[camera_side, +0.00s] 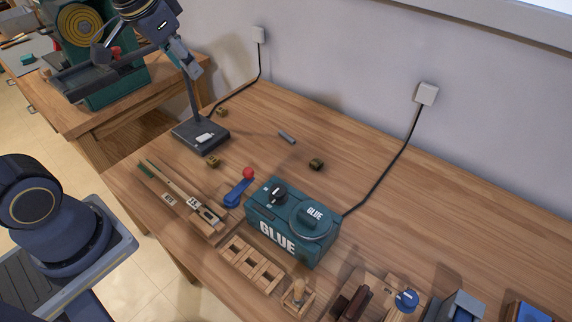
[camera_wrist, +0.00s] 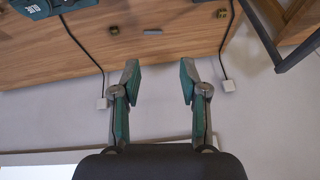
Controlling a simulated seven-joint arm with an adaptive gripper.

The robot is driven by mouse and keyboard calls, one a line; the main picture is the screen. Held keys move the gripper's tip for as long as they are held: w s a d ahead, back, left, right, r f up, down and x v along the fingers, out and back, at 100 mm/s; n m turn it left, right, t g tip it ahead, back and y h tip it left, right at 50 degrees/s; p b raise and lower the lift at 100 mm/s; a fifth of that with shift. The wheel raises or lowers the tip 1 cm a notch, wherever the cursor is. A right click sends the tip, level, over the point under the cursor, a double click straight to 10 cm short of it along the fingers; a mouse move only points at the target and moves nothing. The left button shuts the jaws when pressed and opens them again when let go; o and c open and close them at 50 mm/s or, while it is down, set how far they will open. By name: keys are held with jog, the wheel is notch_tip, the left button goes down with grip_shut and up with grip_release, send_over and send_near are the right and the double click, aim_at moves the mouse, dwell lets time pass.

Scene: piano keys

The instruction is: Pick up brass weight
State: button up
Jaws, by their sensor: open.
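Several small brass-coloured pieces lie on the wooden bench. In the side view, one (camera_side: 316,164) is behind the glue box, one (camera_side: 222,112) is beside the dark stand, and one (camera_side: 213,161) is in front of the stand. Two brass pieces show in the wrist view, one (camera_wrist: 112,29) left of centre and one (camera_wrist: 195,14) near the top; both are apart from my fingers. My gripper (camera_wrist: 159,75) is open and empty, with the wall and bench edge behind its fingers. In the side view, my gripper (camera_side: 190,68) is high, near the stand's post, its fingertips hard to make out.
A teal glue box (camera_side: 285,222), a dark stand (camera_side: 187,134), a blue red-knobbed lever (camera_side: 238,190) and wooden racks (camera_side: 250,264) occupy the bench. A small grey cylinder (camera_side: 287,137) lies between brass pieces. Black cables run to wall sockets (camera_side: 426,93).

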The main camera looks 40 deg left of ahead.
jog(key=w+a+f+g, duration=0.3)
jog(key=w+a+f, duration=0.25)
jog(key=f, duration=0.55)
jog(key=n+g, duration=0.1)
jog(key=g, duration=0.1)
send_over(211, 160)
notch_tip(211, 160, down, 7)
jog(key=shift+h, duration=0.3)
jog(key=f, duration=1)
jog(key=shift+w+d+f, duration=0.15)
jog(key=shift+d, duration=0.05)
jog(key=shift+a+f, duration=0.2)
jog(key=shift+f, duration=2.8)
jog(key=c, duration=0.5)
